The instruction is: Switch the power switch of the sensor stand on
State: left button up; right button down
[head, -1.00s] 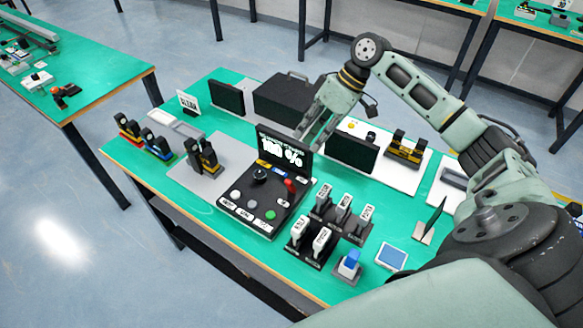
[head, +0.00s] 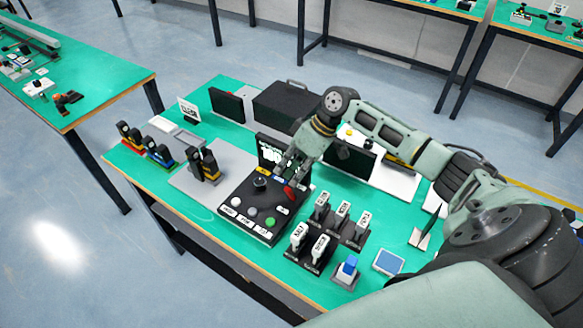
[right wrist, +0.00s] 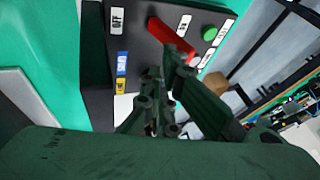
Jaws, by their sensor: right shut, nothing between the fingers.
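The sensor stand is a dark control panel (head: 232,196) with an upright screen (head: 267,149) at its back, partly hidden by my right gripper. A red lever (head: 288,193) is at the panel's right side. In the right wrist view the red lever (right wrist: 168,38) lies between the white OFF label (right wrist: 117,20) and a smaller white label (right wrist: 184,25). My right gripper (head: 286,172) is shut and empty, just above and behind the lever. Its fingers also show in the right wrist view (right wrist: 165,98); whether they touch the lever is unclear. My left gripper is not in view.
A green button (head: 270,222) and pale buttons (head: 237,202) sit on the panel's front. Several labelled levers (head: 320,246) stand to its right, with a blue-topped switch (head: 347,267) in front. A black box (head: 283,106) stands behind. Bare green tabletop lies at the front left.

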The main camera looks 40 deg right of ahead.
jog(key=p, duration=0.1)
jog(key=a+p, duration=0.1)
jog(key=p, duration=0.1)
jog(key=shift+s+a+r+h, duration=0.15)
jog(key=shift+s+a+h, duration=0.15)
jog(key=shift+s+h, duration=0.1)
jog(key=shift+a+p, duration=0.2)
jog(key=shift+p, duration=0.25)
jog(key=shift+s+a+f, duration=0.15)
jog(key=shift+a+f, duration=0.05)
jog(key=shift+f, duration=0.05)
jog(key=shift+f, duration=0.1)
jog(key=shift+d, duration=0.1)
